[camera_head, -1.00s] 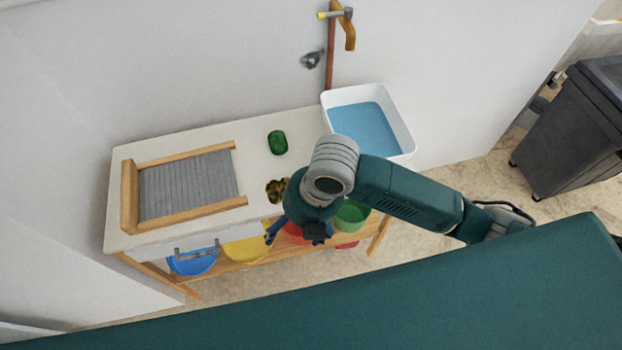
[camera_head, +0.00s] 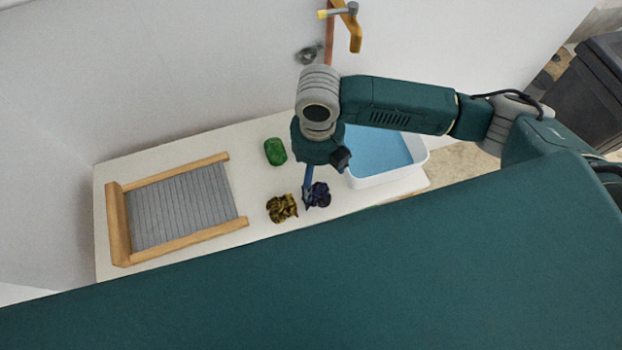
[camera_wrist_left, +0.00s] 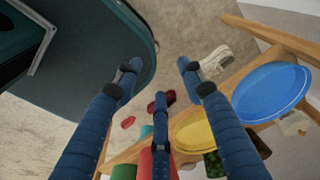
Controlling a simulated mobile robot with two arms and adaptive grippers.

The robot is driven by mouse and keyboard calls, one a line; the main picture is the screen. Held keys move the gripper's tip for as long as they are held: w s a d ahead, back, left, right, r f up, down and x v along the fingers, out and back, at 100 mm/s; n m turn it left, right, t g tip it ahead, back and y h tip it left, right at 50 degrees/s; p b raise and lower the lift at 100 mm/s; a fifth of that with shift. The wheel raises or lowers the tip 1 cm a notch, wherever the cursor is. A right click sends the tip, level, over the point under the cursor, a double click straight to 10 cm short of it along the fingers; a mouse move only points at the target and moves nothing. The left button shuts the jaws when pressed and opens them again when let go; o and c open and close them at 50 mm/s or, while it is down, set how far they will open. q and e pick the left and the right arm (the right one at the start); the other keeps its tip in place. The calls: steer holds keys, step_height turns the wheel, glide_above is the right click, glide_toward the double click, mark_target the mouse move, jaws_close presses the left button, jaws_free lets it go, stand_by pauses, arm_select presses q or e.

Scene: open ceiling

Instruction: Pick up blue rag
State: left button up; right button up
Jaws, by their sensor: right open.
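The blue rag (camera_head: 319,195) is a dark blue, crumpled bundle on the white table top, right of a brown-yellow rag (camera_head: 282,208). My right gripper (camera_head: 308,194) points down right at the blue rag, its blue fingers partly in front of the rag's left side. It is open; whether it touches the rag cannot be told. My left gripper (camera_wrist_left: 160,85) shows only in the left wrist view. Its blue fingers are spread apart with nothing between them, over the floor and the low shelf.
A green soap-like block (camera_head: 275,151) and a wood-framed washboard (camera_head: 180,205) lie on the table. A white basin of blue water (camera_head: 390,180) stands right of the rags. The left wrist view shows a blue bowl (camera_wrist_left: 272,92) and a yellow bowl (camera_wrist_left: 193,132) on the wooden shelf.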

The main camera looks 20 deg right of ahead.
glide_above(316, 192)
step_height(316, 192, down, 4)
steer(key=shift+d+f+p, duration=0.1)
steer(key=shift+f+p, duration=0.1)
steer(key=shift+p, duration=0.15)
steer(key=shift+f, duration=0.2)
step_height(316, 192, down, 5)
steer(key=shift+p, duration=1)
arm_select(q)
steer(key=s+r, duration=0.1)
steer(key=s, duration=0.1)
steer(key=s+r, duration=0.1)
steer(key=shift+s+r, duration=0.35)
arm_select(e)
steer(key=c, duration=0.8)
